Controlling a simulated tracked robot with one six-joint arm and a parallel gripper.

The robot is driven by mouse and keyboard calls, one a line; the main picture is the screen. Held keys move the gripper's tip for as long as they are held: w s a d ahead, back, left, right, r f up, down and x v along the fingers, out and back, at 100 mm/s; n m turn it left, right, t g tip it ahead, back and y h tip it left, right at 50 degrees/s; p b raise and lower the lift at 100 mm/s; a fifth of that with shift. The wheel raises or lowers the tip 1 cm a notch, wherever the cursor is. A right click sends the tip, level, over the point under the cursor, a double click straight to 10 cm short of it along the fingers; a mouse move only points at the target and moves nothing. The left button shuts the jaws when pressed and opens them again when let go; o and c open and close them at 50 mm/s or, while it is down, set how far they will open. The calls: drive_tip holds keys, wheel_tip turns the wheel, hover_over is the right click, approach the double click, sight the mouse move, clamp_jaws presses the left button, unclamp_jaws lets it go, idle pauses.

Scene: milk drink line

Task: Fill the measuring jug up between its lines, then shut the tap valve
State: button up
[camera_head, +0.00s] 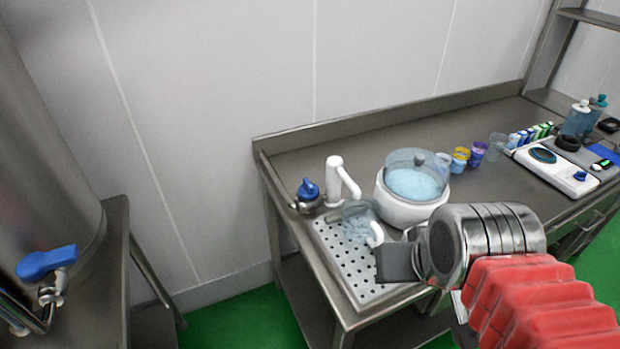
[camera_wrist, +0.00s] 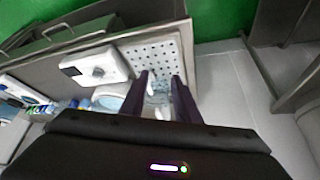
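The clear measuring jug (camera_head: 358,220) with a white handle (camera_head: 375,235) stands on the perforated drip tray (camera_head: 352,262), below the white tap (camera_head: 335,183). Its level and lines are too small to read, and I cannot tell whether water is flowing. A blue-handled valve (camera_head: 308,189) sits left of the tap's base. My gripper (camera_head: 384,262) is low over the tray on the handle side of the jug. In the wrist view my gripper (camera_wrist: 162,76) has its two dark fingers apart, with the jug's white handle (camera_wrist: 157,86) showing between them; contact is not visible.
A white pot (camera_head: 402,208) with a clear lid stands close right of the jug. Coloured cups (camera_head: 460,158), a white device (camera_head: 556,168) and bottles (camera_head: 577,118) stand farther right. A steel tank (camera_head: 40,130) with a blue-handled valve (camera_head: 47,262) is at left.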

drive_tip(key=w+a+r+n+g, duration=0.1)
drive_tip(key=w+a+r, duration=0.1)
drive_tip(key=w+r, duration=0.6)
drive_tip(key=n+g, duration=0.4)
drive_tip(key=g, duration=0.1)
hover_over(308, 182)
wheel_tip(308, 182, down, 6)
drive_tip(key=r, duration=0.1)
drive_tip(key=shift+f, duration=0.2)
drive_tip(key=shift+f, duration=0.1)
wheel_tip(308, 182, down, 14)
drive_tip(key=shift+r, duration=0.15)
drive_tip(key=shift+c, duration=0.6)
